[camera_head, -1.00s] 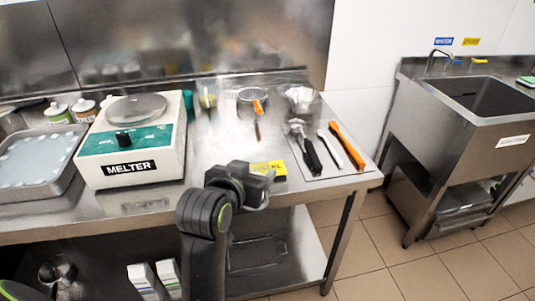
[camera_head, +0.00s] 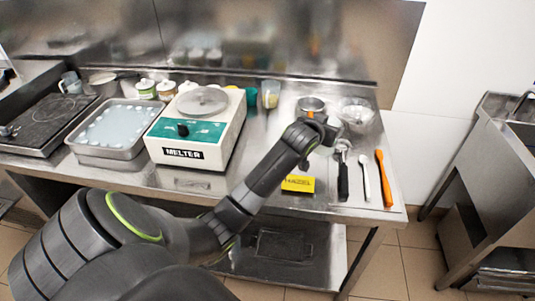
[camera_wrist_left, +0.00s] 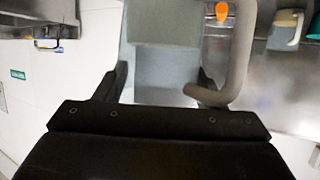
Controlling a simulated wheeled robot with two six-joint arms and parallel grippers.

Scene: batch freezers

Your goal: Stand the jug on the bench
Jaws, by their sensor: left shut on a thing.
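The jug (camera_wrist_left: 165,65) fills the middle of the left wrist view. It is pale grey, with a curved handle (camera_wrist_left: 240,55) on its right side. My left gripper (camera_wrist_left: 155,100) is shut on the jug, with a dark finger on either side. In the head view my left gripper (camera_head: 328,132) is over the right part of the bench (camera_head: 205,178). There the gripper and wrist mostly hide the jug, and I cannot tell whether its base touches the bench. My right gripper is not in view.
The melter (camera_head: 200,130) stands left of the gripper, beside a metal pan (camera_head: 110,132). A clear cup (camera_head: 270,93) is behind.

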